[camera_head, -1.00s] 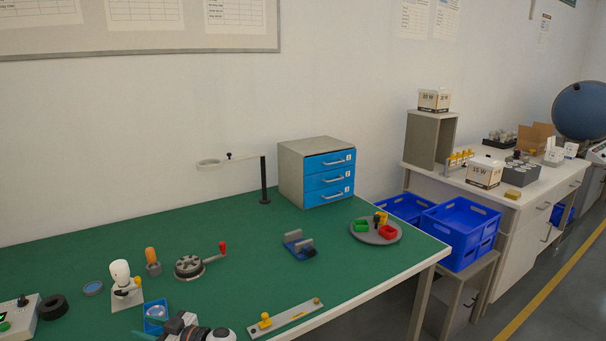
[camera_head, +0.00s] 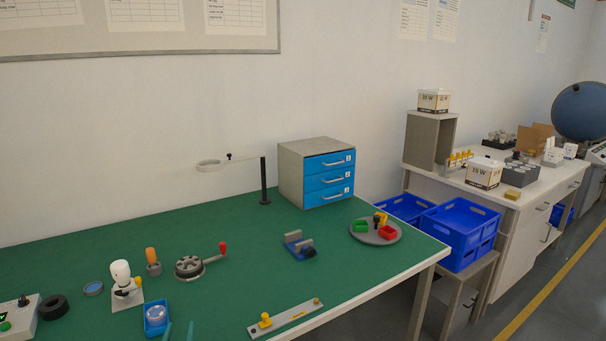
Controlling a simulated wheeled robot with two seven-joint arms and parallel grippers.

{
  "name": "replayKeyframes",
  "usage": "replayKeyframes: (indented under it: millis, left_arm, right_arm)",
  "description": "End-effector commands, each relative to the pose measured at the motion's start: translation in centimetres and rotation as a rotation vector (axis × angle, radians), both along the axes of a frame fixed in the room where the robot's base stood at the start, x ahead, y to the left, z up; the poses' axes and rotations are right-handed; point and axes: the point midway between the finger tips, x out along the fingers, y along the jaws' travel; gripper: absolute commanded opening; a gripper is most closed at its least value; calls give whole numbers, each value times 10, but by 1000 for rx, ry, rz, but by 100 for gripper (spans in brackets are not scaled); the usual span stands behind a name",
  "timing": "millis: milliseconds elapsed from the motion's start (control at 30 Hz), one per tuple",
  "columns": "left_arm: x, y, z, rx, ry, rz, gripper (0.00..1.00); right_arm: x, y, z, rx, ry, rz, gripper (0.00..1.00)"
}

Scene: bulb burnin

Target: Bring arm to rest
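My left gripper (camera_head: 178,333) shows only as two teal fingertips at the bottom edge of the head view, spread apart with nothing visible between them. The rest of that arm is out of the picture. The fingertips are just right of a small blue tray (camera_head: 148,328) that holds a round clear piece. My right gripper is not in view.
On the green table (camera_head: 225,240) stand a white bulb-shaped piece (camera_head: 120,270), a round fixture with a red-knobbed handle (camera_head: 189,267), a yellow-knobbed metal bar (camera_head: 290,316), a blue-drawer cabinet (camera_head: 292,175) and a grey round tray (camera_head: 394,237). The middle is mostly clear.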

Motion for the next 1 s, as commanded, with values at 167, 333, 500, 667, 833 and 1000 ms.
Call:
replayKeyframes:
  millis: [167,333,500,667,833,1000]
  left_arm:
    - [-77,-57,-39,22,331,-271,38]
    - [-169,-85,-67,23,676,-371,38]
    - [-239,-91,-75,14,911,-363,38]
    - [-289,-90,-73,5,1069,-327,38]
    - [-333,-86,-67,-5,1199,-278,38]
    - [-371,-81,-58,-15,1304,-223,38]
  right_arm:
    - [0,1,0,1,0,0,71]
    - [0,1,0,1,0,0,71]
    - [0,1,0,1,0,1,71]
    - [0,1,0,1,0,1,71]
    - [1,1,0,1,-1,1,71]
    - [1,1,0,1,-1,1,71]
